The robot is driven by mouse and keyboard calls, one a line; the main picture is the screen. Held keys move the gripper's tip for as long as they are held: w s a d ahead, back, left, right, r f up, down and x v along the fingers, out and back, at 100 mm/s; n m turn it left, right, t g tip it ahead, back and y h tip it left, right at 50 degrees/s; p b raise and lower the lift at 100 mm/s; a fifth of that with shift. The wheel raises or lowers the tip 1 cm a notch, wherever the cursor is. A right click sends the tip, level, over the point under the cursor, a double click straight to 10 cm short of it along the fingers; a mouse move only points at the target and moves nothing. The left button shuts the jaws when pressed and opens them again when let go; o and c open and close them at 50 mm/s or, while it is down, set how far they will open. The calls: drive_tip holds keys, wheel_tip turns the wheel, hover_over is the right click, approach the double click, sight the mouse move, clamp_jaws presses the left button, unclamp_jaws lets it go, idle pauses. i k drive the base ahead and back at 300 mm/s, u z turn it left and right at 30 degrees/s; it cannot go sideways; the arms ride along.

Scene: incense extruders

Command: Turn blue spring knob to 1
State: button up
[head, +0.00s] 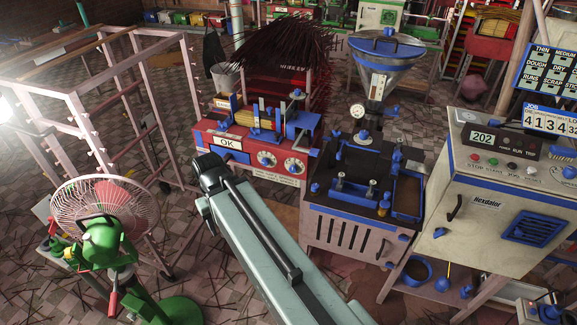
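A red machine (205,138) with blue fittings and an "OK" label stands beyond my arm. Its front panel carries a round blue knob (266,158) and, to the right, a second round dial (294,166). The small markings around them are too fine to read, so I cannot tell which is the spring knob or where it points. My arm reaches from the bottom of the head view up to the left, ending just in front of the machine and left of the knob. My gripper's fingers are not distinguishable.
A dark-topped machine (345,160) with blue parts and a steel hopper (385,55) stand to the right. Farther right is a cream cabinet (480,215) reading 202. A green fan (105,240) and pale pink rack frame (85,130) stand left. Tiled floor shows between them.

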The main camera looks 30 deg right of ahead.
sight(293, 168)
drive_tip(key=z, duration=0.5)
drive_tip(key=k, duration=1.35)
drive_tip(key=u, duration=0.65)
drive_tip(key=i, duration=1.4)
drive_tip(key=u, duration=0.9)
